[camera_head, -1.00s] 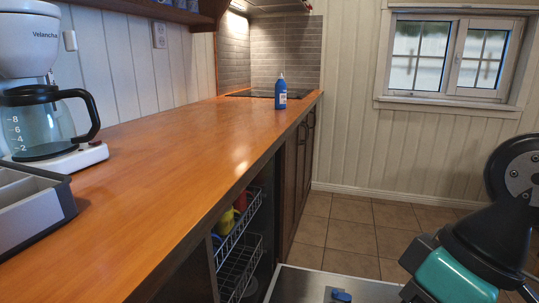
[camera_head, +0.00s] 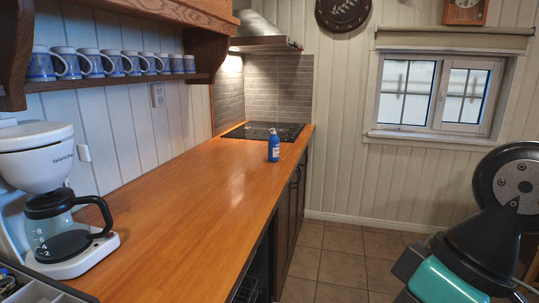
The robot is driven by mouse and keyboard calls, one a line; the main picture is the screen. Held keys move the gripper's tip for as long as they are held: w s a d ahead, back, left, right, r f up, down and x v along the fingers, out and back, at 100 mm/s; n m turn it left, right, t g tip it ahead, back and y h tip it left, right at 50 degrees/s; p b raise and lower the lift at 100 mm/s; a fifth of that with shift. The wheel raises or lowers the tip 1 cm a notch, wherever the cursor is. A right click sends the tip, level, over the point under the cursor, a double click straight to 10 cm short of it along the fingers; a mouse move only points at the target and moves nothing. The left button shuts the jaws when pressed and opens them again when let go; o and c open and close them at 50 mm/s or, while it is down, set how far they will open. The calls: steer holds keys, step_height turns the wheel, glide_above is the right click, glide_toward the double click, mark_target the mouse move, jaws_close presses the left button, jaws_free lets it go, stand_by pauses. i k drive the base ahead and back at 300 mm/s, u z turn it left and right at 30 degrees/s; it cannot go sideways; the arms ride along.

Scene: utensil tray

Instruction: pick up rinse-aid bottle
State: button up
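The rinse-aid bottle (camera_head: 273,147) is small and blue with a pale label and a narrow top. It stands upright on the wooden countertop (camera_head: 190,195), near its right edge and just in front of the dark cooktop. My arm shows at the right edge of the view, dark with a teal part, well apart from the bottle. The fingers of my gripper are outside the picture, so its state does not show.
A coffee maker (camera_head: 45,205) with a glass jug stands on the counter at left. A grey tray (camera_head: 48,292) is at the lower left corner. Several mugs (camera_head: 90,63) line a shelf above. The cooktop (camera_head: 264,131) lies behind the bottle. The counter between is clear, and tiled floor (camera_head: 335,265) lies to the right.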

mark_target(274, 140)
steer(key=z, duration=2.25)
steer(key=i, duration=3.4)
steer(key=u, duration=2.45)
steer(key=i, duration=3)
